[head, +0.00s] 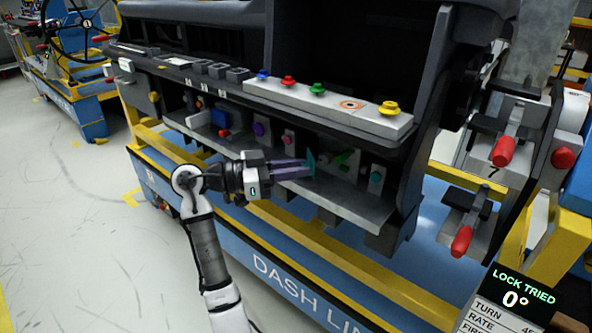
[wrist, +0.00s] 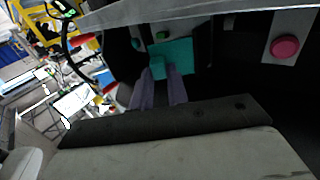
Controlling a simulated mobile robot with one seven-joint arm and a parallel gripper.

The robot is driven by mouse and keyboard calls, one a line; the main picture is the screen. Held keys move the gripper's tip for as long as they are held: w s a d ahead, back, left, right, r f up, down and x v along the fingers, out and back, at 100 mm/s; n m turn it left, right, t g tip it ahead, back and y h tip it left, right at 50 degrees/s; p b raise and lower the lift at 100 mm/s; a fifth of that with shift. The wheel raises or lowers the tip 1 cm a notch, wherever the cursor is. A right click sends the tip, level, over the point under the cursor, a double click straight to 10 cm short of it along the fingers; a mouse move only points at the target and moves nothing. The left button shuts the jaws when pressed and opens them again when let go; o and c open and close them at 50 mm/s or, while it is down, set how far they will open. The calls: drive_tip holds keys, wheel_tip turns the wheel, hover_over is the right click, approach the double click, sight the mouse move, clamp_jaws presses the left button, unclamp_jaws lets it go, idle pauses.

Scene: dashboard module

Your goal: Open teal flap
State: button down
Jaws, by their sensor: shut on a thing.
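The teal flap (head: 311,161) is on the shelf under the dashboard panel, at the tips of my gripper (head: 308,169). In the wrist view the teal flap (wrist: 178,50) is a flat plate with a smaller teal piece low on its left. My purple fingers (wrist: 164,72) are closed at that lower left part. The fingertips hide some of the flap, and in the head view it shows as a thin edge, so its angle is hard to tell.
A grey shelf edge (head: 345,205) runs below my gripper. A teal control (head: 376,180) sits to the right, and purple (head: 259,130) and pink (head: 288,139) controls to the left. A strip with coloured knobs (head: 352,104) overhangs. The wrist view shows a pink button (wrist: 285,46).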

drive_tip(key=c, duration=1.4)
unclamp_jaws()
drive_tip(key=shift+o, duration=0.2)
drive_tip(key=v, duration=1.3)
drive_tip(key=shift+a+b, duration=0.4)
drive_tip(key=shift+b, duration=0.05)
drive_tip(key=shift+s, duration=0.1)
